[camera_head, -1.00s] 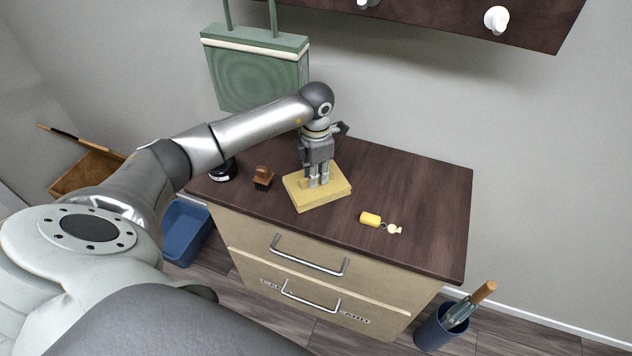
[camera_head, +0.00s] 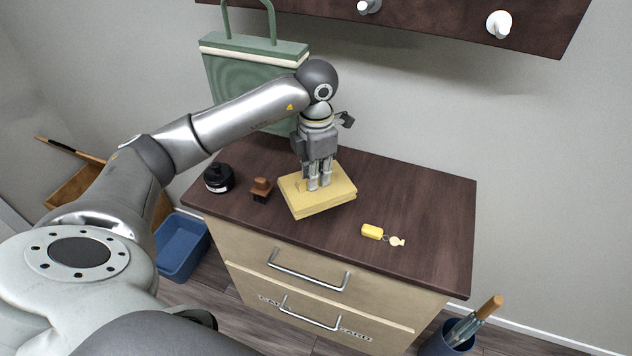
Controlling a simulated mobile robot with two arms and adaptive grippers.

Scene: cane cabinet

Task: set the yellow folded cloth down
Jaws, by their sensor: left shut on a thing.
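The yellow folded cloth (camera_head: 336,188) is a thick, flat, squarish bundle at the middle of the dark cabinet top (camera_head: 430,215). My left gripper (camera_head: 319,186) points down onto it from above, with its fingers at the cloth's upper face, and is shut on it. I cannot tell whether the cloth's underside touches the cabinet top or hangs just above it. My right gripper is not in view.
A yellow key fob (camera_head: 372,231) with a round tag lies right of the cloth. A brown stamp-like block (camera_head: 262,188) and a black round jar (camera_head: 218,178) stand to its left. The cabinet top's right side is mostly clear.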

